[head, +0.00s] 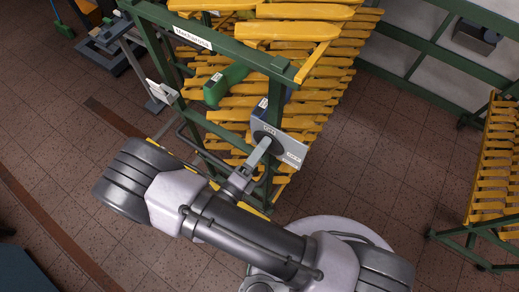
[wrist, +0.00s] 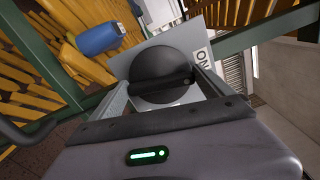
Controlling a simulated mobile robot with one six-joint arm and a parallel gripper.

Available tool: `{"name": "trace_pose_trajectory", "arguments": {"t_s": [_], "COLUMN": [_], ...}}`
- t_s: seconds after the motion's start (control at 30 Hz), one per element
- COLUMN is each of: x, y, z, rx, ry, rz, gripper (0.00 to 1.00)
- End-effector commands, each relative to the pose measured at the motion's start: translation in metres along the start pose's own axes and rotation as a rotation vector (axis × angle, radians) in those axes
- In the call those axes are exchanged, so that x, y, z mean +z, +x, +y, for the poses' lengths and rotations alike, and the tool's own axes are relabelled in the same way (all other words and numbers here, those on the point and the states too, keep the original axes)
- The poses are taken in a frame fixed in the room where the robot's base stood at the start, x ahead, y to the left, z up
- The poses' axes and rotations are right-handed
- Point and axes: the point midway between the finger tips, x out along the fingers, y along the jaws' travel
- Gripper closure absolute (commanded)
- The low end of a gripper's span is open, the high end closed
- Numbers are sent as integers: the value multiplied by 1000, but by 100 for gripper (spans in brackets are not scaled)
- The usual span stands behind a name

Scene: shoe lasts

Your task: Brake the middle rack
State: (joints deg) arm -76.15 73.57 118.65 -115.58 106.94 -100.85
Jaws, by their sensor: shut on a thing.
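The rack (head: 235,45) in the centre of the head view has a green frame and several rows of yellow slats. A pale plate (head: 293,152) with small labels is fixed at its near corner post. A dark round knob (head: 268,133) with a raised bar sits on this plate. In the wrist view the knob (wrist: 160,70) fills the space between my two fingers, with the plate (wrist: 200,40) behind it. My gripper (head: 261,148) is shut on the knob's bar. The label in the wrist view is partly cut off by the finger.
A green last (head: 226,84) lies on the rack, and a blue one (wrist: 100,38) shows in the wrist view. Another yellow rack (head: 492,165) stands at the right. Green shelving (head: 420,45) lines the back right. Tiled floor (head: 385,150) lies clear between the two racks.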

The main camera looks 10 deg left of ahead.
Motion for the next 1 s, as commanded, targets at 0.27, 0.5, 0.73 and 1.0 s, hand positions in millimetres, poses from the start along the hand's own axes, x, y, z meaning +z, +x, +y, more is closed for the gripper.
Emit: {"name": "trace_pose_trajectory", "arguments": {"t_s": [0.27,0.5,0.73,1.0], "x": [0,0,0,0], "y": [0,0,0,0], "z": [0,1,1,1], "rx": [0,0,0,0], "ry": [-142,-198,-211,-211], "rz": [0,0,0,-1], "gripper": [50,50,50,5]}}
